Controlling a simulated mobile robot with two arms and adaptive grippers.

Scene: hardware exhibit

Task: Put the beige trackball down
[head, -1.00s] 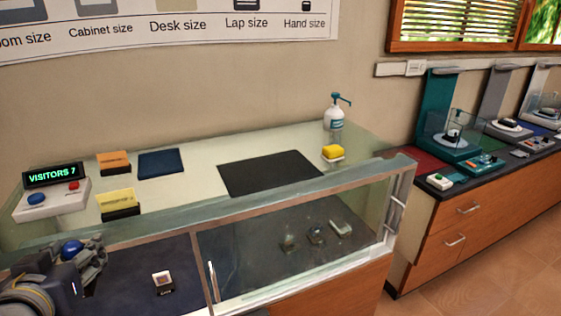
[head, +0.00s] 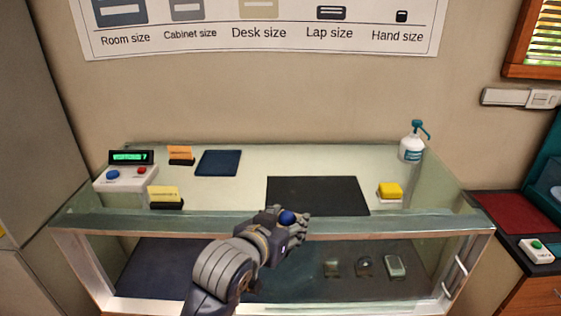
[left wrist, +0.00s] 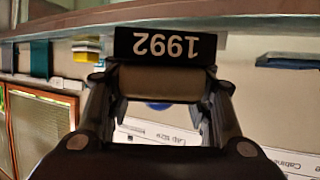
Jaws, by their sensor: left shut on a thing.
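My left gripper (head: 290,228) is shut on the beige trackball, whose blue ball (head: 288,217) shows between the fingers in the head view. It appears at the case's front top edge, in front of the black mat (head: 325,193); its height above the top is hard to tell. In the left wrist view the trackball's shaded beige body (left wrist: 160,82) sits between both fingers, with part of the blue ball below it. A black label reading 1992 (left wrist: 165,45) shows upside down against the body. My right gripper is out of view.
On the glass case top stand a visitor counter (head: 126,178), orange and yellow cards on black holders, a navy pad (head: 218,163), a yellow block (head: 389,190) and a pump bottle (head: 411,146). The black mat is bare. Several small items lie inside the case.

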